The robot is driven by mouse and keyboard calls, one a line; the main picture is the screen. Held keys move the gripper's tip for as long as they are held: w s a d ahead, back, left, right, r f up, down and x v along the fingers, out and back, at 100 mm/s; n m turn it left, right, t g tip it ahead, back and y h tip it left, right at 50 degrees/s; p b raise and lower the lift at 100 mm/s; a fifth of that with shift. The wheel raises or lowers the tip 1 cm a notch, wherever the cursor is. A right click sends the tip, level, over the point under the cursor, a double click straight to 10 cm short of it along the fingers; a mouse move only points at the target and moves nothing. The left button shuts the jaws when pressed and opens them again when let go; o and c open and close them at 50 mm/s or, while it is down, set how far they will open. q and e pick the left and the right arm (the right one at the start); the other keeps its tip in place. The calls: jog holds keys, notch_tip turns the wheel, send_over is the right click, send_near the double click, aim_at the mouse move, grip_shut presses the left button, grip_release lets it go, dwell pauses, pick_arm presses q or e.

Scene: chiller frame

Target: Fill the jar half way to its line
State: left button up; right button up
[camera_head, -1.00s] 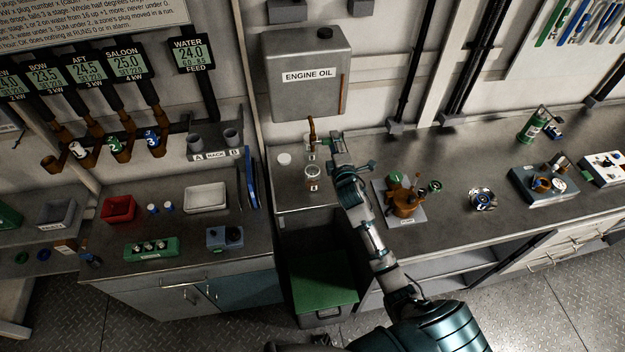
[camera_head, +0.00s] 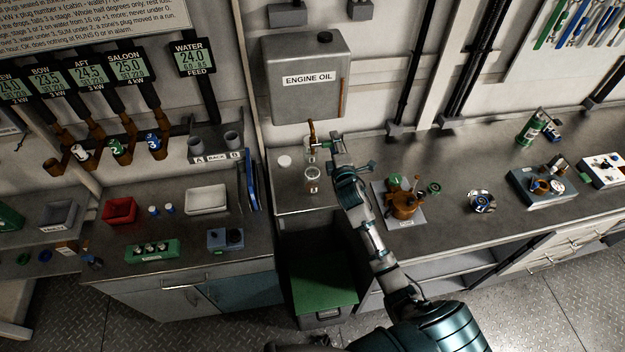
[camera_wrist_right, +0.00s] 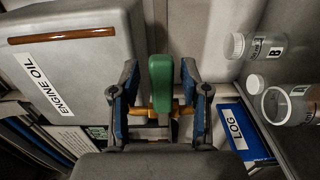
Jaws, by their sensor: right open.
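A grey engine oil tank (camera_head: 305,75) hangs on the wall, with a brown tap pipe (camera_head: 312,130) below it. An open glass jar (camera_head: 312,180) stands on the counter below the tank; it also shows in the right wrist view (camera_wrist_right: 290,104). A second jar, labelled B (camera_wrist_right: 262,47), stands beside it. I cannot make out the jar's line or any oil level. My right gripper (camera_head: 329,142) is by the tap. In the right wrist view its open fingers (camera_wrist_right: 160,82) stand on either side of a green handle (camera_wrist_right: 160,80). My left gripper is not in view.
A white round lid (camera_head: 284,160) lies left of the jars. A blue LOG book (camera_wrist_right: 245,130) shows in the right wrist view. A brown pump-like device (camera_head: 403,203) stands right of my right arm. A green-topped bin (camera_head: 322,280) sits below in the gap.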

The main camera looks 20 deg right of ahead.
jog(key=shift+r+p, duration=0.65)
jog(key=shift+r, duration=0.15)
jog(key=shift+r+p, duration=0.35)
jog(key=shift+r, duration=0.7)
dwell(6.2)
